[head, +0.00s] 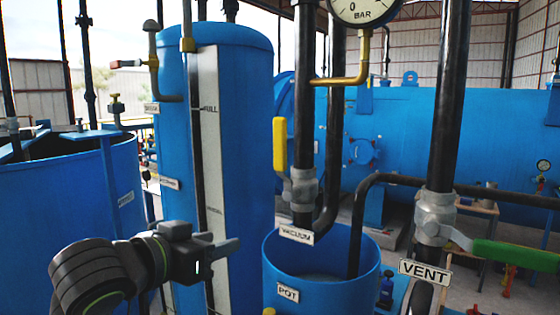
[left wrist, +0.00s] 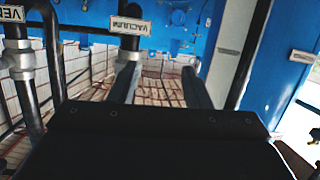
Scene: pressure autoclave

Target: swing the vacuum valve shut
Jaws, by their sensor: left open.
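The vacuum valve (head: 302,188) is a grey body on a black vertical pipe, above the label VACUUM (head: 296,235). Its yellow handle (head: 280,145) stands upright, parallel to the pipe, on the pipe's left side. My left gripper (head: 236,245) is open and empty, lower and to the left of the handle, apart from it, in front of the tall blue tank. In the left wrist view, both fingers (left wrist: 160,85) are spread with nothing between them. The VACUUM label (left wrist: 131,24) appears upside down there, and the yellow handle does not show. My right gripper is not in view.
The vent valve (head: 435,215) with a green handle (head: 515,255) stands at right. A blue pot (head: 320,268) is below the vacuum pipe. A tall blue tank (head: 245,130) is behind my gripper. A pressure gauge (head: 365,8) hangs above on a brass pipe (head: 345,80).

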